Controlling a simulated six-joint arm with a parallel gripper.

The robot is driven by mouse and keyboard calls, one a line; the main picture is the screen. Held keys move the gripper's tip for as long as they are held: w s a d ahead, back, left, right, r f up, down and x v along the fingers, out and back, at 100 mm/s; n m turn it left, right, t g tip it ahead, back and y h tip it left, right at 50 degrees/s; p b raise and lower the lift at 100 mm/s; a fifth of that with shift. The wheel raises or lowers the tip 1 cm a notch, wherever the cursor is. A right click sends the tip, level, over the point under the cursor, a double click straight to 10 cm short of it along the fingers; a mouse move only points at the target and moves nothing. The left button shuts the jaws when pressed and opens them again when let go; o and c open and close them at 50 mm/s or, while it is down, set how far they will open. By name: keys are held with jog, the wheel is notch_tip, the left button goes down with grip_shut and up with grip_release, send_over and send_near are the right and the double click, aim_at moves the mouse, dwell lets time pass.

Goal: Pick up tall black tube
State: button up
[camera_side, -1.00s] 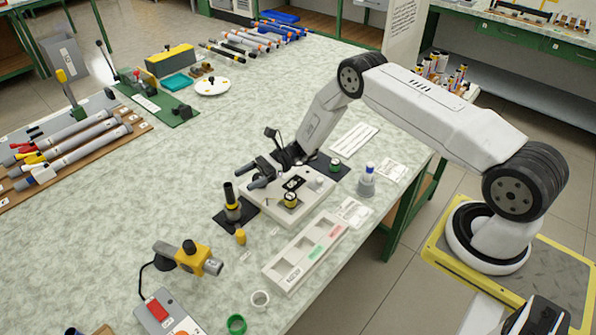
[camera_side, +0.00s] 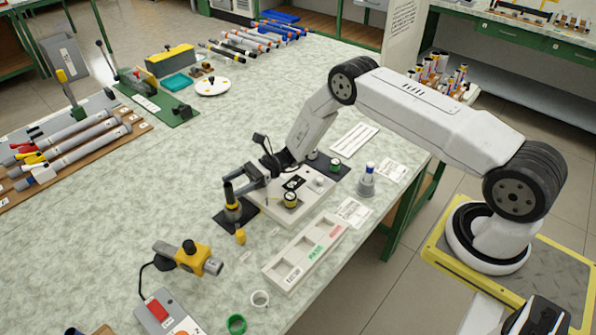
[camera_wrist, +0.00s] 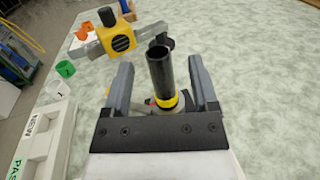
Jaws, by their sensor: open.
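The tall black tube (camera_side: 229,193) stands upright on a dark mat (camera_side: 222,219), with a yellow band near its lower part and a grey base under it. In the wrist view the tube (camera_wrist: 161,72) rises between the two fingers of my gripper (camera_wrist: 159,80). My gripper (camera_side: 238,184) is open, with a finger to each side of the tube. Some space shows between the tube and both fingers in the wrist view, and I see no contact. The tube's lower end is hidden in its base.
A small yellow part (camera_side: 240,237) and a yellow clamp tool (camera_side: 190,257) sit in front. A compartmented white tray (camera_side: 303,253) lies nearer the edge.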

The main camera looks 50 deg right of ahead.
jog(key=shift+x, duration=2.1)
grip_shut()
